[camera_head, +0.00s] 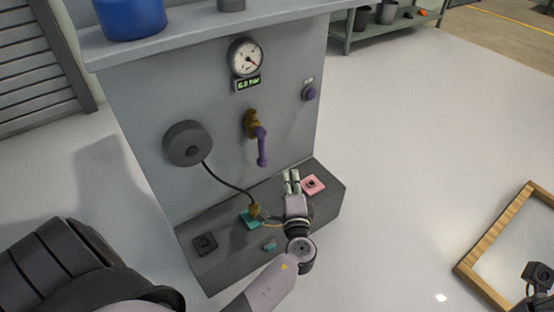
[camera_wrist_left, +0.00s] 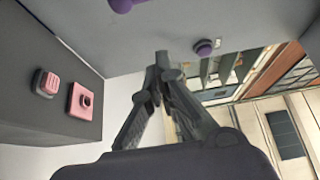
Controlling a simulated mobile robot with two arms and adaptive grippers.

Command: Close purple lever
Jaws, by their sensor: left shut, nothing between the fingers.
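The purple lever (camera_head: 262,147) hangs downward from a brass valve (camera_head: 251,123) on the front of a grey cabinet. A purple end, probably of the lever, shows at the top edge of the left wrist view (camera_wrist_left: 122,5). My left gripper (camera_head: 291,175) is below and right of the lever, apart from it, fingers pointing up. In the left wrist view its fingertips (camera_wrist_left: 162,62) meet, shut and empty. A dark part at the lower right edge, probably my right gripper (camera_head: 540,276), is cut off, so its jaws cannot be judged.
A pressure gauge (camera_head: 245,57) with a green display is above the valve. A purple knob (camera_head: 309,93) is to its right. A round grey reel (camera_head: 187,143) with a hose is at left. A dark ledge (camera_head: 215,262) with a pink block (camera_head: 313,186) juts out below.

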